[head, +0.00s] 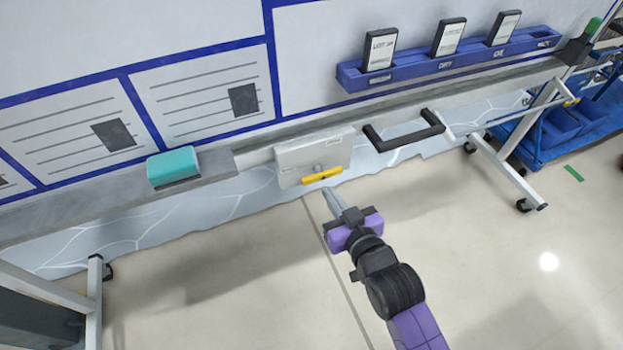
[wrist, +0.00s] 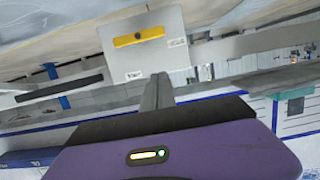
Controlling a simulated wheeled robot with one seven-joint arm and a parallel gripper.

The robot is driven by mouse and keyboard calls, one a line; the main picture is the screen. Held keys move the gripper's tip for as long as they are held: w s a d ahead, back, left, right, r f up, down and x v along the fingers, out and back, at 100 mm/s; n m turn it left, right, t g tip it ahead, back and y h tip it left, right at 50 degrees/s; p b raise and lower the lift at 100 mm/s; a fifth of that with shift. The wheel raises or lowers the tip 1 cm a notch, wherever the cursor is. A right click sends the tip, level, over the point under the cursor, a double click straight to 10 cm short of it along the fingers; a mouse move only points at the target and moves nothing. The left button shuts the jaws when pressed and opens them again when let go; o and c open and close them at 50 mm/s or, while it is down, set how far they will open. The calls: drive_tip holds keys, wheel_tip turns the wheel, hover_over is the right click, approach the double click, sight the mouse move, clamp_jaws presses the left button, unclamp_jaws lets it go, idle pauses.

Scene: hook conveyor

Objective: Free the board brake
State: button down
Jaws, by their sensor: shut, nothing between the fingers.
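The board brake is a light grey box (head: 314,155) under the board's lower rail, with a yellow lever (head: 322,176) across its lower part. The lever lies nearly level, tilted slightly. The wrist view shows the box (wrist: 152,58) and the lever (wrist: 139,37) upside down, with a dark pivot at the lever's middle. My gripper (head: 327,191) is shut and empty. Its fingertips are just below the lever in the head view. In the wrist view the fingertips (wrist: 158,76) overlap the box's edge, apart from the lever; whether they touch the box I cannot tell.
A black push handle (head: 404,135) juts out right of the box. A teal eraser (head: 173,166) sits on the rail at left. A blue card rack (head: 450,60) is above right. Board legs stand at both sides; the floor in front is clear.

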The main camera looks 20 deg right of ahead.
drive_tip(key=shift+w, duration=0.15)
drive_tip(key=b, duration=0.2)
hover_over(314, 182)
drive_tip(key=f+v, duration=0.1)
drive_tip(key=v, duration=0.1)
drive_tip(key=f, duration=0.2)
drive_tip(key=shift+s+a+f, duration=0.1)
drive_tip(key=shift+a+f, duration=0.1)
drive_tip(key=shift+f, duration=0.4)
drive_tip(key=shift+s+a+f, duration=0.15)
drive_tip(key=shift+a+f, duration=0.05)
drive_tip(key=shift+f, duration=0.4)
drive_tip(key=shift+f+b, duration=0.3)
drive_tip(key=shift+f, duration=0.45)
